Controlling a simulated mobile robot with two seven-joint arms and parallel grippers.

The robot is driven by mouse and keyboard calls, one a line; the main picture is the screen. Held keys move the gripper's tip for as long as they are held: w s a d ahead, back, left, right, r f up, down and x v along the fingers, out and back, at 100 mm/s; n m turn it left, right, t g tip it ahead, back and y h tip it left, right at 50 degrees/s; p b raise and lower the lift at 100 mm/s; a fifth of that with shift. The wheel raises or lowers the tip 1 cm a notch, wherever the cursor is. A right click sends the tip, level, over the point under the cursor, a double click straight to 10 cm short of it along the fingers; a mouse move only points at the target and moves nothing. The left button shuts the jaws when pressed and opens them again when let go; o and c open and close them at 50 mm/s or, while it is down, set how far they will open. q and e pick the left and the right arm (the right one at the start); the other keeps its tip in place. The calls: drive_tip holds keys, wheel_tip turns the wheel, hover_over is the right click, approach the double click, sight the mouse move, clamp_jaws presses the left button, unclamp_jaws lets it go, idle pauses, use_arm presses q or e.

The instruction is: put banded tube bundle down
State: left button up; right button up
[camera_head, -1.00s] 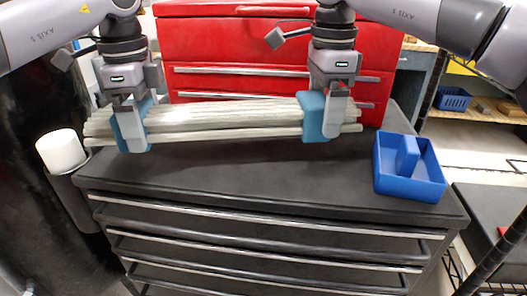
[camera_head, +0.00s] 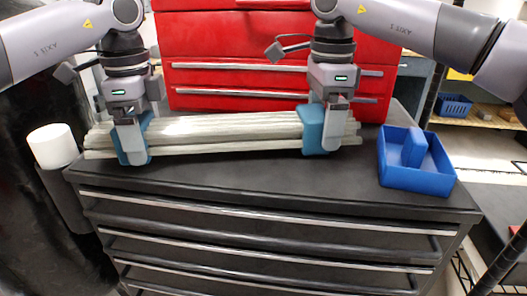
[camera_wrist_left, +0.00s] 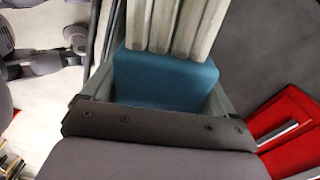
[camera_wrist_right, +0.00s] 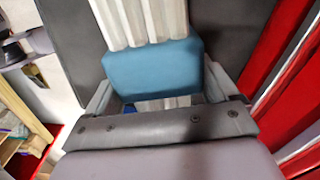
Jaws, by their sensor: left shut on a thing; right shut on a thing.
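The tube bundle (camera_head: 225,132) is a stack of long pale rods lying level across the dark cabinet top (camera_head: 270,178), with a blue band near each end. My left gripper (camera_head: 132,158) is shut on the bundle at the left blue band (camera_wrist_left: 165,80). My right gripper (camera_head: 324,148) is shut on it at the right blue band (camera_wrist_right: 152,70). The bundle is at or just above the cabinet top; I cannot tell whether its underside touches. The rods also show in both wrist views, running away from the grippers.
A blue divided tray (camera_head: 417,180) stands on the right end of the cabinet top. A white cylinder (camera_head: 52,146) stands off the left edge. A red drawer chest (camera_head: 270,40) rises behind the bundle. The front strip of the top is clear.

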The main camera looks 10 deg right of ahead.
use_arm(q)
drive_tip(key=shift+f+b, duration=0.3)
drive_tip(key=shift+f, duration=0.1)
use_arm(e)
drive_tip(key=shift+f, duration=0.4)
use_arm(q)
drive_tip(key=o, duration=1.8)
use_arm(e)
drive_tip(key=o, duration=1.8)
use_arm(q)
drive_tip(key=shift+o, duration=0.2)
wheel_tip(320, 180, up, 12)
use_arm(e)
drive_tip(key=shift+o, duration=0.2)
use_arm(q)
drive_tip(key=shift+r, duration=0.1)
use_arm(e)
drive_tip(key=shift+r, duration=0.45)
wheel_tip(320, 180, up, 11)
drive_tip(key=shift+r, duration=0.15)
